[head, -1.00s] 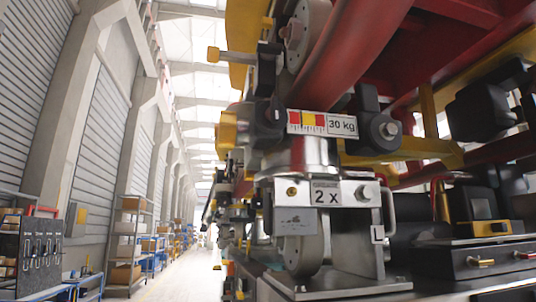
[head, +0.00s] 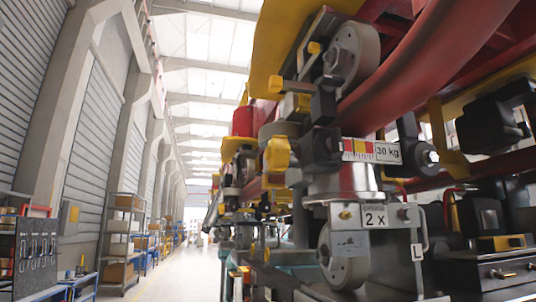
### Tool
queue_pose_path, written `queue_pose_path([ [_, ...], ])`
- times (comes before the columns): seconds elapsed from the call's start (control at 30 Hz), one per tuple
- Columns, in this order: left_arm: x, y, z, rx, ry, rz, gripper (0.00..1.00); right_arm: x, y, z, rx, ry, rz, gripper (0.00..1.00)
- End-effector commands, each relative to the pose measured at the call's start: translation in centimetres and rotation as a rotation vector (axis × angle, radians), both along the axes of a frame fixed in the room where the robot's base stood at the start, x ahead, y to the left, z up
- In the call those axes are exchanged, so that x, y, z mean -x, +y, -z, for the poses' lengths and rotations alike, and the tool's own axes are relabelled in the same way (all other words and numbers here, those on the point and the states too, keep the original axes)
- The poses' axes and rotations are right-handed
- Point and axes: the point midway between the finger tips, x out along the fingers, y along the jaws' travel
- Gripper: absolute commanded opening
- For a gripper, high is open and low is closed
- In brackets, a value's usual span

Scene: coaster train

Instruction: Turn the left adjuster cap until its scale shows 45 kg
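A yellow knob-like cap (head: 277,153) sticks out to the left of a dark housing on the train's wheel assembly, near the middle of the head view. A scale strip (head: 357,149) with red, yellow and white bands sits to its right. Beside the bands a label (head: 387,152) reads 30 kg. Fine marks on the strip are too small to read. An L tag (head: 417,252) hangs lower on the same assembly. Neither of my grippers shows in the view.
Wheels (head: 343,255) and a plate marked 2 x (head: 374,215) sit below the scale. A red tube (head: 420,75) runs above it. An open aisle (head: 180,265) lies left of the train, with shelves (head: 122,240) and a tool board (head: 35,250) along the wall.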

Motion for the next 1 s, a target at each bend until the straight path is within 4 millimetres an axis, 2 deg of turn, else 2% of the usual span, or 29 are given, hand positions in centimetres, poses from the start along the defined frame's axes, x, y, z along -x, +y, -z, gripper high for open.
queue_pose_path([
  [0.5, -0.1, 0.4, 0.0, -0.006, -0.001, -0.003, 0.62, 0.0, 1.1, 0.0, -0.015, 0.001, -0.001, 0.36],
  [1.0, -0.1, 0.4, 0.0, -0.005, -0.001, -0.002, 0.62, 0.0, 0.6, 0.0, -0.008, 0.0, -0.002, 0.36],
])
